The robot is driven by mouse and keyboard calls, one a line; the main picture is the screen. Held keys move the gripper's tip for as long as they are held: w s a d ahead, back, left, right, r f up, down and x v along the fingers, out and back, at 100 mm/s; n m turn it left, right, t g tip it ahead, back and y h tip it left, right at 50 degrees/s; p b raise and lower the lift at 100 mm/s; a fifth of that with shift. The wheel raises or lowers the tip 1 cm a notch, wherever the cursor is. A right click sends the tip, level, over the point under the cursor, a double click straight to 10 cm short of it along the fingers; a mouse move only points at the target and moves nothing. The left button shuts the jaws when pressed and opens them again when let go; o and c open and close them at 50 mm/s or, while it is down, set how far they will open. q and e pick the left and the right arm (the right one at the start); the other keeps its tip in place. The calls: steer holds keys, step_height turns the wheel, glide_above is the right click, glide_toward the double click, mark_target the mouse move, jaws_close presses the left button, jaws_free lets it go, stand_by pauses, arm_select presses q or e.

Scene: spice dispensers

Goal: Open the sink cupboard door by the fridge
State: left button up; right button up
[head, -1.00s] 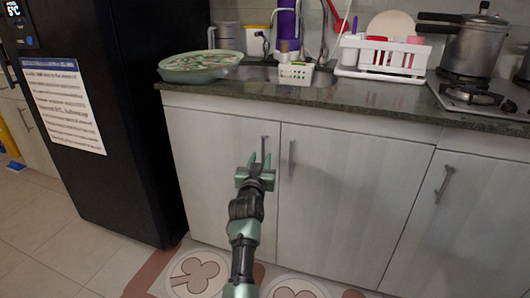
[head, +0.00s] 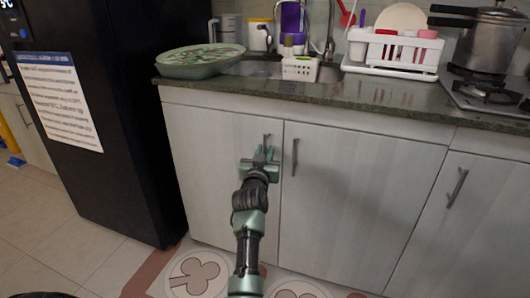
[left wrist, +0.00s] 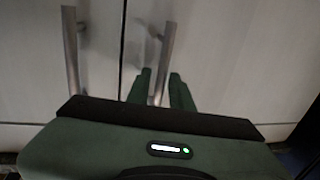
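The sink cupboard door by the fridge (head: 215,180) is a pale grey-white panel, shut flush with its neighbour. Its upright metal handle (head: 267,139) is near its right edge and partly hidden by my gripper. My left gripper (head: 263,154) is in front of this handle with its fingers apart. In the left wrist view, the handle (left wrist: 167,45) runs down into the gap between the two green fingers (left wrist: 162,90); I cannot tell whether they touch it. My right gripper is not in view.
The black fridge (head: 110,150) stands to the left. The neighbouring door (head: 350,200) has its own handle (head: 295,157), close by on the right. The counter edge (head: 300,95) juts out above. The floor before the doors has a patterned mat (head: 197,278).

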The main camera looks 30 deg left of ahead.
arm_select(q)
jaws_close()
stand_by(1.3)
